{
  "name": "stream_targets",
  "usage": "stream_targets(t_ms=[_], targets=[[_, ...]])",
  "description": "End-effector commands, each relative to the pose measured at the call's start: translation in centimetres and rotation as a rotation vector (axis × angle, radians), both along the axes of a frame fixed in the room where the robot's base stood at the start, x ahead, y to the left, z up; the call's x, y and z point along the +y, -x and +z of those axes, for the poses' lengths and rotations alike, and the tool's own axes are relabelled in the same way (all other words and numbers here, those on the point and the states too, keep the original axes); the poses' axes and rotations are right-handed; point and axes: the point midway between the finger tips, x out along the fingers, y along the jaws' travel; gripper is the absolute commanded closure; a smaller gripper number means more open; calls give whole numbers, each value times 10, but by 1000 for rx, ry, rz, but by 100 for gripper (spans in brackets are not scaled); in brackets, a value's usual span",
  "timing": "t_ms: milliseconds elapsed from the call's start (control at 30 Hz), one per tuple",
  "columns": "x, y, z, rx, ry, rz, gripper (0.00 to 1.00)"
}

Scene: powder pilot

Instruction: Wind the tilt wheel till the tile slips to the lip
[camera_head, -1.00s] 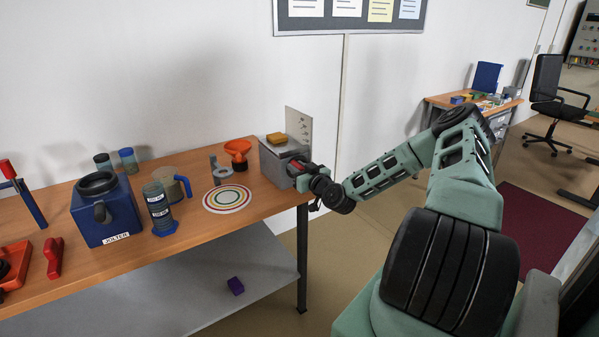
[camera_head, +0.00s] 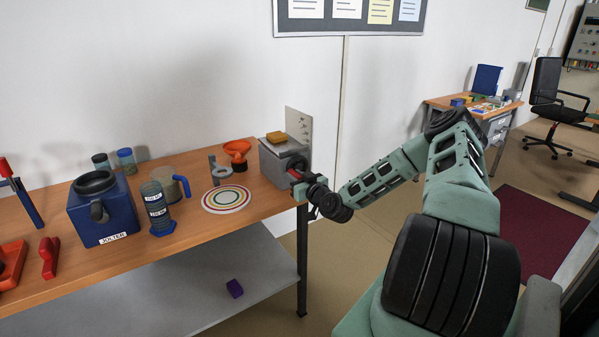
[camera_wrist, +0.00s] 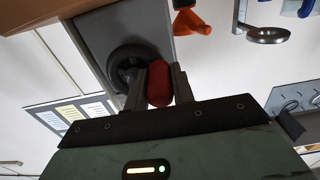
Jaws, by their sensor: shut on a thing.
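The tilt rig is a grey block (camera_head: 270,168) at the right end of the wooden bench, with a pale marked plate (camera_head: 299,128) standing behind it. The orange-brown tile (camera_head: 277,138) lies on the rig's top. I cannot tell its distance from the lip. The tilt wheel (camera_wrist: 127,62) is dark and round on the rig's side in the wrist view. My gripper (camera_wrist: 160,88) is shut on the wheel's red handle (camera_wrist: 160,84), one finger on each side. In the head view my gripper (camera_head: 300,183) is at the rig's right face and partly hides the wheel.
An orange funnel (camera_head: 237,150), a grey ring stand (camera_head: 219,171) and a ringed target disc (camera_head: 227,199) sit left of the rig. A blue jolter (camera_head: 104,213) and jars stand further left. A purple block (camera_head: 235,288) lies on the lower shelf.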

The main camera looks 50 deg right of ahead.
Motion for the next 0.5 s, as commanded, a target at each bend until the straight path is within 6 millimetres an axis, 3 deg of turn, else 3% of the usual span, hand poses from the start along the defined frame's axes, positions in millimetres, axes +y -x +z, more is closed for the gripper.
stream_targets(t_ms=[267,500], targets=[[-10,3,-19,0,4,-4,100],[-11,3,-17,-2,3,-4,100]])
